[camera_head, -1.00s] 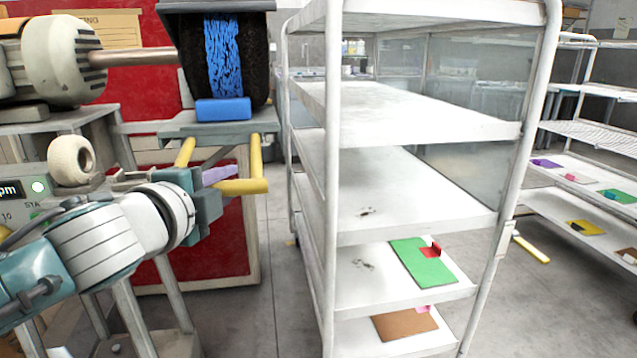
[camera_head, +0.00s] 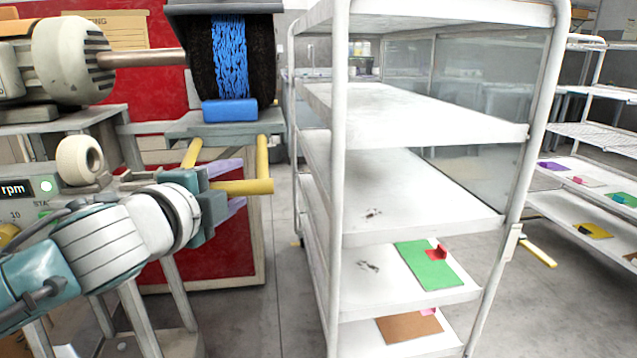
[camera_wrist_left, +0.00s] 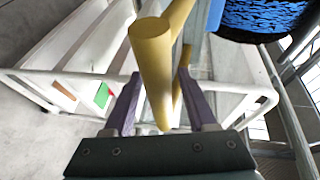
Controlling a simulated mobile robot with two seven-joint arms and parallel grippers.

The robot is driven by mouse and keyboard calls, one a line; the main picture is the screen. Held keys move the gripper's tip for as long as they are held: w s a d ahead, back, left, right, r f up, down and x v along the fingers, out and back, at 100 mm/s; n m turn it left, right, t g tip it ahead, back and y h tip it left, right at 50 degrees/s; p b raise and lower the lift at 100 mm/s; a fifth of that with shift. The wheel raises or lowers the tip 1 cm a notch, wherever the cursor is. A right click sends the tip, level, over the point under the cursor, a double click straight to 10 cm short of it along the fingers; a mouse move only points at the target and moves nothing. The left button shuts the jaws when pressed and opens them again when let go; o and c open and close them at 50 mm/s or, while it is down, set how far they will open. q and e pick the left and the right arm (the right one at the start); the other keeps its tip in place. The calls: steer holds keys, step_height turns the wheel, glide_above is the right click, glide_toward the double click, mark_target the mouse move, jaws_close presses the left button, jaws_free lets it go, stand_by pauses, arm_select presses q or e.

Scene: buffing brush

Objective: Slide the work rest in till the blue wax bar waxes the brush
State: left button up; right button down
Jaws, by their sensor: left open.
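The black round brush (camera_head: 203,68) hangs under a grey hood and carries a wide streak of blue on its face; its blue-streaked edge also shows in the wrist view (camera_wrist_left: 262,18). The blue wax bar (camera_head: 229,110) lies on the grey work rest (camera_head: 190,130), right below the brush and seemingly against it. The rest's yellow handle (camera_head: 262,160) sticks out toward me. My left gripper (camera_head: 237,186) is open, its two purple fingers on either side of the handle's crossbar, apart from it. In the wrist view the yellow bar (camera_wrist_left: 153,65) stands between the spread fingers. My right gripper is not in view.
A white shelf rack (camera_head: 340,180) stands close to the right of the handle, with a green sheet (camera_head: 428,266) on a low shelf. The motor housing (camera_head: 72,60) and white knob (camera_head: 79,160) are at the left. Grey floor is free between machine and rack.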

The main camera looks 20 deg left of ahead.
arm_select(q)
steer(key=p+v, duration=0.1)
steer(key=v, duration=0.8)
steer(key=shift+s, duration=0.3)
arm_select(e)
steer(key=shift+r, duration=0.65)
arm_select(q)
steer(key=shift+r, duration=0.1)
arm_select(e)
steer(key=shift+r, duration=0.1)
